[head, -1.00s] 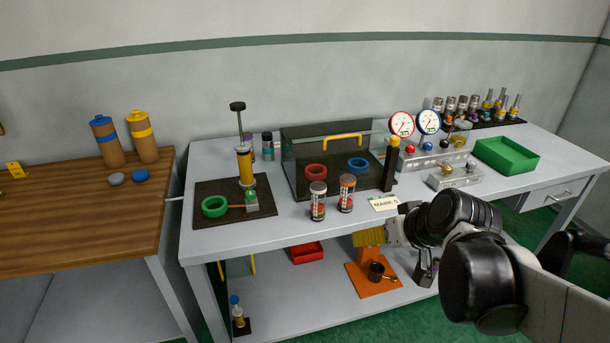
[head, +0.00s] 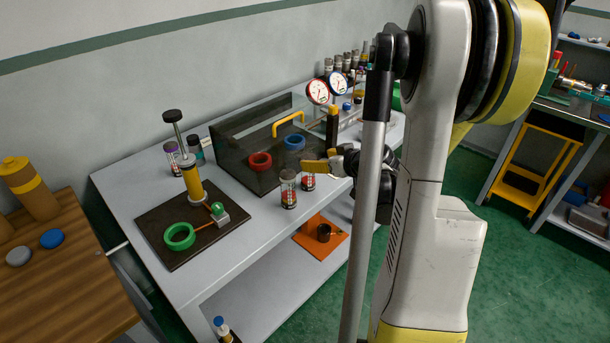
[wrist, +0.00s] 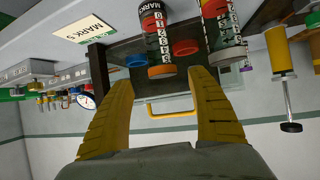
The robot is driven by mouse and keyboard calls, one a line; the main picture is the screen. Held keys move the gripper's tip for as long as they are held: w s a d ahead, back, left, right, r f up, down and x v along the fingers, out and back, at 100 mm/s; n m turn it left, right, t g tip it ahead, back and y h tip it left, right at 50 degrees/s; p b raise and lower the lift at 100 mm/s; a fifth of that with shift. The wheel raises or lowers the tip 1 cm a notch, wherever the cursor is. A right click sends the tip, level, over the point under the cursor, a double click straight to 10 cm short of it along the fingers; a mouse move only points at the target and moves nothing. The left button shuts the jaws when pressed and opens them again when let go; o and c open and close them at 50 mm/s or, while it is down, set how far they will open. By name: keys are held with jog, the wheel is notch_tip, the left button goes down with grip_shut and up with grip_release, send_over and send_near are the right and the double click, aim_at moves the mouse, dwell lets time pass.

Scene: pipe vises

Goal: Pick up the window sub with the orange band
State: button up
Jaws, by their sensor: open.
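The window sub with the orange band (head: 308,183) stands upright near the table's front edge, partly hidden behind a second window sub and by my gripper. In the upside-down wrist view its orange end (wrist: 162,71) appears straight ahead, in the gap between my fingertips. The second window sub (head: 288,190), with a grey top, stands close beside it and shows to its right in the wrist view (wrist: 225,45). My gripper (head: 312,166), with yellow fingers, is open and empty at the upper part of the orange-banded sub. I cannot tell whether the fingers touch it.
Behind the subs is a dark clear-walled case (head: 232,150) with a yellow handle, a red ring (head: 260,161) and a blue ring (head: 294,142). A dark post (head: 332,130) stands close to my gripper. A dark mat (head: 165,210) with a green ring lies left.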

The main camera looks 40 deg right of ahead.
aim_at(308, 173)
jog(key=x, duration=0.2)
jog(key=b+x, duration=0.2)
jog(key=x, duration=0.1)
jog(key=shift+w+a+f, duration=0.15)
jog(key=shift+a+f, duration=0.05)
jog(key=shift+f, duration=0.2)
grip_shut()
